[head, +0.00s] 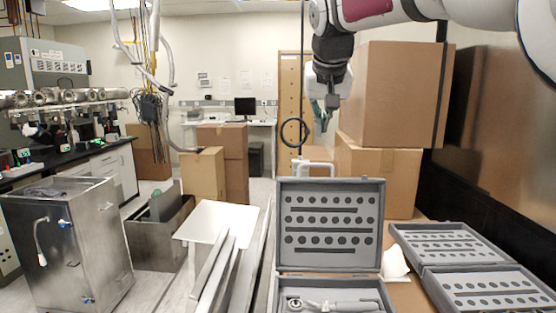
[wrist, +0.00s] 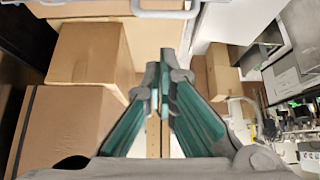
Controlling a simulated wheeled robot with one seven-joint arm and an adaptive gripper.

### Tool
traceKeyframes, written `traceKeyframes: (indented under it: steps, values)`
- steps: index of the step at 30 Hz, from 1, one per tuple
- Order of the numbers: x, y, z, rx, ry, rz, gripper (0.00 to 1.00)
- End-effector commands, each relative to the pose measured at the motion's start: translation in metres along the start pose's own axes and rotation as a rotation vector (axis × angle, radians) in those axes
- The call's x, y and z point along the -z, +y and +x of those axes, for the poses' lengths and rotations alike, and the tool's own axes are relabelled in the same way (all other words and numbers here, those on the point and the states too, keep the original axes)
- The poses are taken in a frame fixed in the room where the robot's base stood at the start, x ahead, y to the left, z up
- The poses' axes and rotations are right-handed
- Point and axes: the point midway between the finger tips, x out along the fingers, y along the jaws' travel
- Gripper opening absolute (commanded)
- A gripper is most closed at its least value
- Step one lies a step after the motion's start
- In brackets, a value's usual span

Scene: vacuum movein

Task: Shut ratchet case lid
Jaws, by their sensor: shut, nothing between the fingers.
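The ratchet case is a grey box in the lower middle of the head view. Its lid (head: 330,257) stands open and about upright, with rows of dark holes on its inner face. Its base (head: 285,297) is cut off by the bottom edge, and a silver ratchet (head: 335,304) lies in it. My gripper (head: 332,104) hangs above and beyond the lid, well apart from it, pointing down. In the wrist view my gripper (wrist: 160,85) is shut and empty, its teal-sided fingers together.
A second open grey case (head: 488,286) lies to the right, a white crumpled piece (head: 395,262) between the two. Large cardboard boxes (head: 392,98) stand behind at the right. The air above the lid is free.

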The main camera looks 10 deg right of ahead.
Motion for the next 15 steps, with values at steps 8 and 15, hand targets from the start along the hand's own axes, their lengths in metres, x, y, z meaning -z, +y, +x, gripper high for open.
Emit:
traceKeyframes:
  steps: [8,15]
  values:
    - [0.017,-0.005,0.02,-0.003,0.01,0.015,0.0]
    - [0.016,-0.004,0.054,-0.004,0.007,0.014,0.0]
